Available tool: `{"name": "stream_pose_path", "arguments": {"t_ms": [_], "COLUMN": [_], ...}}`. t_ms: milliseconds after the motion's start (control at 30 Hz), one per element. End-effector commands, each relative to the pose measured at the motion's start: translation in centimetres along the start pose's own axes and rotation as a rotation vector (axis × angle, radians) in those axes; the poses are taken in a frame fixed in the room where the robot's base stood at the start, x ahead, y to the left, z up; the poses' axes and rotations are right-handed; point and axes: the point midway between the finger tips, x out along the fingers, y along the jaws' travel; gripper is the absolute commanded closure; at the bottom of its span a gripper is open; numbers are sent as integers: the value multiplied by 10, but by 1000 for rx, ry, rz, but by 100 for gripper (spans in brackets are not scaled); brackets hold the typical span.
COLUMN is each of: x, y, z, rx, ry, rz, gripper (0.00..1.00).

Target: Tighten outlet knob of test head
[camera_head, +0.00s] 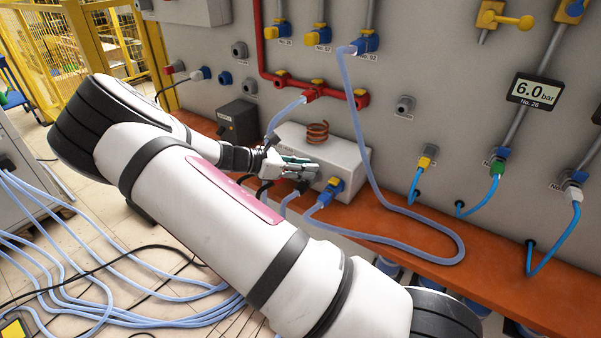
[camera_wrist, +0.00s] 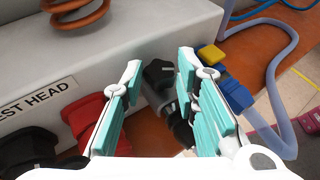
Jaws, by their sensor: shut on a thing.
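The white test head (camera_head: 345,158) is a box on the orange ledge with a copper coil (camera_head: 317,132) on top. Its "TEST HEAD" label shows partly in the wrist view on the front face (camera_wrist: 15,120). My gripper (camera_head: 308,168) is at the front of the box. In the wrist view my gripper (camera_wrist: 160,75) has its teal-padded fingers on either side of a black knob (camera_wrist: 158,72) and is shut on it. A black fitting (camera_wrist: 180,128) hangs below the knob. No label on the knob is readable.
A blue valve with a yellow knob (camera_wrist: 211,55) and a pale hose is close right of my fingers. A red connector (camera_wrist: 85,118) and a black connector (camera_wrist: 28,148) are to the left. A looped hose (camera_head: 460,245) lies over the ledge (camera_head: 500,285).

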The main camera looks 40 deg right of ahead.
Motion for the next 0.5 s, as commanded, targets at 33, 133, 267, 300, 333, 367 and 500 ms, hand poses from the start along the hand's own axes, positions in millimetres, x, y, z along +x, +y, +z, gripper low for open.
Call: {"name": "stream_pose_path", "arguments": {"t_ms": [33,133,267,300,333,367,500], "x": [2,1,0,0,0,0,0], "y": [4,4,3,3,2,2,2], "z": [-3,-2,-1,0,0,0,0], "rx": [12,25,33,34,34,34,34], "ry": [3,3,3,3,3,3,3], "rz": [-21,-57,-80,-82,-83,-83,-82], "gripper": [100,100,100,100,100,100,100]}}
